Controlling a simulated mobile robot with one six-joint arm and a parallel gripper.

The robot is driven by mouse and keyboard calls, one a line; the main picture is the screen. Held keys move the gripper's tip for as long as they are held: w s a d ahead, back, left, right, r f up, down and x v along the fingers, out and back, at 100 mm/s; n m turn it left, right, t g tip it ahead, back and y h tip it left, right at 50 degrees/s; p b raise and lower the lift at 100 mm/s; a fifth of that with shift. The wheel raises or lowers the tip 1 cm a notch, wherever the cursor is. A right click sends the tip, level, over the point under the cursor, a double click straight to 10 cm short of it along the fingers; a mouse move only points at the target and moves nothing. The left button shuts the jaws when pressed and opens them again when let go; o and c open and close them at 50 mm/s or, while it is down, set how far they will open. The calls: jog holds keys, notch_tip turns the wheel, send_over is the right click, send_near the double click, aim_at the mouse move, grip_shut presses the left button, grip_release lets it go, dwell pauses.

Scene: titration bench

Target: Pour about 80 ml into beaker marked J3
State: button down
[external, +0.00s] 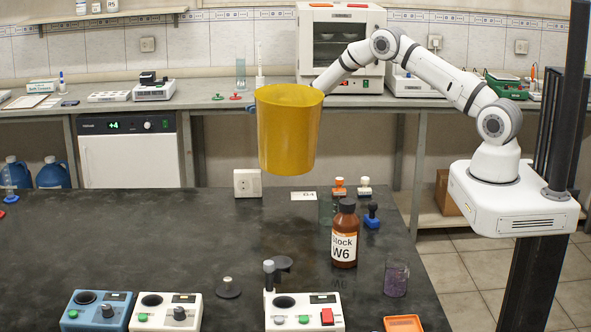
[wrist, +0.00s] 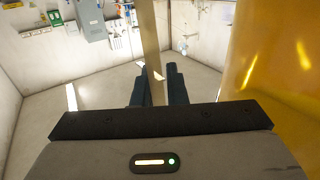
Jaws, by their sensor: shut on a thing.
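A large yellow vessel (external: 288,135) hangs above the far part of the dark bench, roughly upright. My gripper (wrist: 157,85) has its dark fingers closed on a pale upright strip (wrist: 152,45), which looks like the vessel's handle. The yellow side (wrist: 278,60) fills the right of the wrist view. No marking J3 is readable. A greenish glass vessel (external: 325,209) stands partly behind the brown bottle. A clear glass with purple contents (external: 396,278) stands at the right. The liquid level inside the yellow vessel cannot be told.
A brown bottle labelled Stock W6 (external: 344,238) stands right of centre. Bench devices (external: 95,312) line the front, with an orange tray (external: 403,323) at the right. A white card (external: 303,196) and socket box (external: 247,183) are at the back. The left middle bench is mostly clear.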

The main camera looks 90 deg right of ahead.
aim_at(272, 89)
jog(key=s+a+r+n+b, duration=0.1)
jog(key=r+n, duration=0.1)
jog(key=s+a+r+n, duration=0.1)
jog(key=a+r+n, duration=0.1)
jog(key=r, duration=0.1)
jog(key=s+a+r+n+b, duration=0.1)
jog(key=a+r+n, duration=0.1)
jog(key=shift+s+a+r+n+b, duration=0.1)
jog(key=shift+a+r+n+b, duration=0.1)
jog(key=shift+a+n+b, duration=0.1)
jog(key=s+a+r+n+b, duration=0.2)
jog(key=s+a+n+b, duration=0.4)
jog(key=a+b, duration=0.3)
jog(key=shift+a+n+b, duration=0.25)
jog(key=shift+n+b, duration=0.25)
jog(key=shift+n, duration=0.2)
jog(key=shift+s+a+r+n+b, duration=0.25)
jog(key=shift+s+a+b, duration=0.25)
jog(key=shift+a+b, duration=0.3)
jog(key=shift+s+a+r+n+b, duration=0.15)
jog(key=shift+s+a+n+b, duration=0.25)
jog(key=shift+a+b, duration=0.35)
dwell(0.4)
jog(key=shift+s+a+r+n+b, duration=0.25)
jog(key=shift+a+b, duration=0.2)
jog(key=shift+s+a+r+n+b, duration=0.2)
jog(key=shift+s+a+r+b, duration=0.05)
jog(key=shift+a+b, duration=0.2)
dwell(1.7)
dwell(0.3)
